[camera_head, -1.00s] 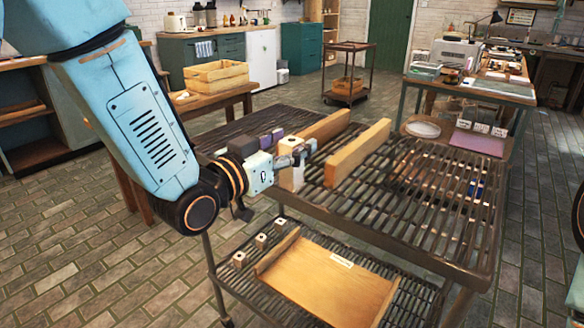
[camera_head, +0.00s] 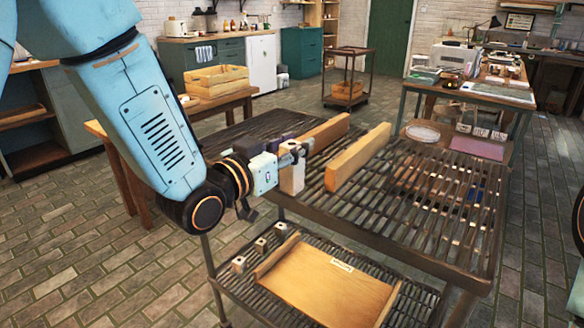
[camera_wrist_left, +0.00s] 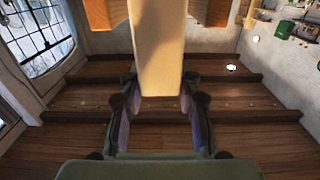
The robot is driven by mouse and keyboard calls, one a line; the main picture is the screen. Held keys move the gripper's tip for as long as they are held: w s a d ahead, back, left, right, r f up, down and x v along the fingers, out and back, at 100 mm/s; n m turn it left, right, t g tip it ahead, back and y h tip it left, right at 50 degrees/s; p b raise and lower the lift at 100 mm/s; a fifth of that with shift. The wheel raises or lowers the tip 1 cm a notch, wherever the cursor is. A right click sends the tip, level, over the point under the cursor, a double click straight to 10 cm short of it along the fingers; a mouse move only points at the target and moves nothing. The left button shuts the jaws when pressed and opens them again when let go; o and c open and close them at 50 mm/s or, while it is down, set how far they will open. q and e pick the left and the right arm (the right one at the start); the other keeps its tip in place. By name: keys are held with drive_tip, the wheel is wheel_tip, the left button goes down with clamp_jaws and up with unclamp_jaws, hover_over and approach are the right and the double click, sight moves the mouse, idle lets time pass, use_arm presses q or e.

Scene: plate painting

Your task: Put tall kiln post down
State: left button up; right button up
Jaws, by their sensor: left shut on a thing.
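My left gripper (camera_head: 297,152) is shut on a pale beige kiln post (camera_head: 291,180), which hangs upright beside the near end of a wooden bar, over the slatted cart top (camera_head: 400,222). I cannot tell whether its lower end touches the slats. In the left wrist view the post (camera_wrist_left: 160,50) stands between the two finger pads (camera_wrist_left: 160,108). Three short posts with dark holes (camera_head: 261,245) stand in a row on the lower shelf, left of a labelled wooden board (camera_head: 325,285). My right gripper is out of view.
Two wooden bars (camera_head: 357,158) lie on the cart top, close to the gripper. Dark and purple blocks (camera_head: 245,143) sit behind my left arm. The cart top's right part is bare slats. A wooden crate (camera_head: 217,82) stands on a table behind.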

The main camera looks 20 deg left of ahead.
use_arm(q)
clamp_jaws()
drive_tip(key=shift+r, duration=0.1)
